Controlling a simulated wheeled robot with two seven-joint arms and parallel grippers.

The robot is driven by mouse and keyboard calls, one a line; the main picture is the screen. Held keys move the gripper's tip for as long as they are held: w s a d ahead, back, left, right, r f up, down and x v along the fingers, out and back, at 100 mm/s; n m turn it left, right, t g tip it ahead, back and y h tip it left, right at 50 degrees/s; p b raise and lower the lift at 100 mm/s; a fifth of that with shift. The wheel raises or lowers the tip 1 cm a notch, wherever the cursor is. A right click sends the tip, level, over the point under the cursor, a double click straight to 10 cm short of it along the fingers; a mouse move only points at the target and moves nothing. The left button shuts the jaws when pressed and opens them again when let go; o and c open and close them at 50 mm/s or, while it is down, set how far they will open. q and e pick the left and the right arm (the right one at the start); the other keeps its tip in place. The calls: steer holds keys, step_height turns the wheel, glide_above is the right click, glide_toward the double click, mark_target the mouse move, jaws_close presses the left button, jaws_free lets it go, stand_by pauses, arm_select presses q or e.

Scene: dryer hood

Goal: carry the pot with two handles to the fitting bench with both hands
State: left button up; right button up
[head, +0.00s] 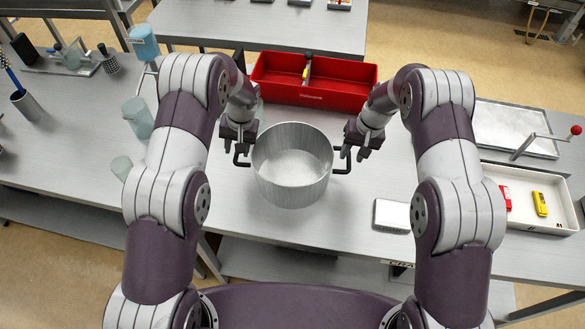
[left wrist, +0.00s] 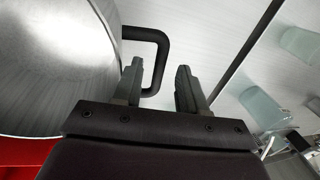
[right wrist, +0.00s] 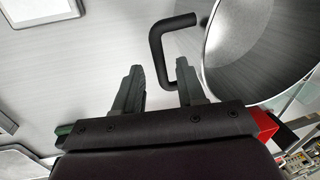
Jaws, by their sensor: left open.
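The silver pot (head: 291,185), open at the top and with a black handle on each side, stands upright on the grey table (head: 270,222). My left gripper (head: 238,150) is open over the left handle (head: 240,160); in the left wrist view this handle (left wrist: 158,38) reaches between the spread fingers (left wrist: 158,82). My right gripper (head: 355,153) is open over the right handle (head: 342,170); in the right wrist view this handle (right wrist: 157,50) lies between the fingers (right wrist: 160,80), nearer the right one. Neither gripper is closed on a handle. I cannot tell which table is the fitting bench.
A red divided bin (head: 340,95) stands behind the pot. A small white box (head: 392,214) lies at the front right, and a white tray (head: 520,185) with small cars is farther right. Glass beakers (head: 138,117) stand at the left. Another grey table (head: 330,30) is behind.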

mark_target(349, 158)
arm_select(q)
steer(key=f, duration=0.4)
steer(key=shift+w+a, duration=0.15)
steer(key=shift+a, duration=0.25)
arm_select(e)
steer(key=f, duration=0.2)
steer(key=a+f, duration=0.1)
steer(key=f, duration=0.1)
steer(key=shift+w, duration=0.2)
arm_select(q)
steer(key=shift+r, duration=0.1)
arm_select(e)
steer(key=shift+s+d+r, duration=0.1)
arm_select(q)
jaws_close()
arm_select(e)
jaws_close()
arm_select(q)
steer(key=shift+r, duration=0.15)
arm_select(e)
steer(key=shift+r, duration=0.1)
